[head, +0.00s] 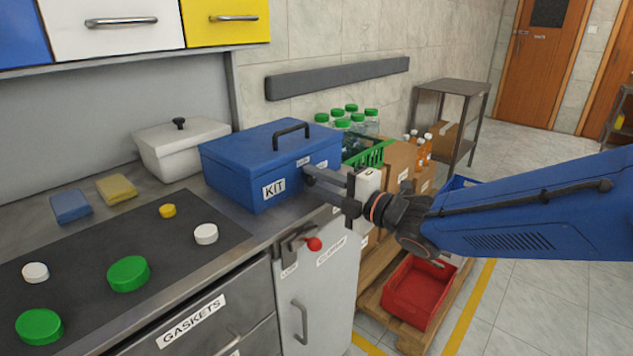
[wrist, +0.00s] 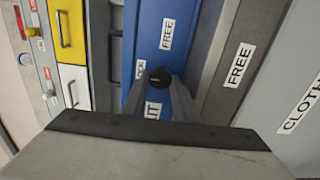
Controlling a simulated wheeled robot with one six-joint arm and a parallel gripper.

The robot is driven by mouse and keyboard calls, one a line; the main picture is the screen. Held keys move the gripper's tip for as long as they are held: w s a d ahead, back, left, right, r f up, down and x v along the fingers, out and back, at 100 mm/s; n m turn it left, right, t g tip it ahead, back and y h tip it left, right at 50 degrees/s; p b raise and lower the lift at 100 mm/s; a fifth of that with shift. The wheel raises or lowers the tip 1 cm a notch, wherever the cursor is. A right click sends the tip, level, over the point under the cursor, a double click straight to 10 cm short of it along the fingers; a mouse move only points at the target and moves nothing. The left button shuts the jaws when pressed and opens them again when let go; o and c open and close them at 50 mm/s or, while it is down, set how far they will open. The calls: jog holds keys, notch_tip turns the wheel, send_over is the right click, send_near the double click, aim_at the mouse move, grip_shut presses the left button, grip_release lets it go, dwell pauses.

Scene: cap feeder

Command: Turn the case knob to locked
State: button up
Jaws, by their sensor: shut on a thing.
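The blue case (head: 255,165) with a black top handle and a KIT label stands at the counter's right end. In the wrist view, its blue front (wrist: 148,35) carries a FREE label (wrist: 167,30) and a partly hidden label ending in CK (wrist: 140,70). The small black round case knob (wrist: 158,75) sits between my fingertips. My gripper (wrist: 160,84) is shut on the knob. In the head view, my gripper (head: 310,178) reaches the case's front from the right and hides the knob. I cannot tell which way the knob points.
A cabinet door (head: 325,275) with a red-knobbed latch (head: 313,244) is below the case. A white lidded box (head: 180,150) stands behind left. Green-capped bottles (head: 350,115) and a red crate (head: 418,290) are to the right. Loose caps lie on the dark mat (head: 190,260).

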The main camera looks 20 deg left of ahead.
jog(key=o, duration=1)
jog(key=shift+f, duration=0.1)
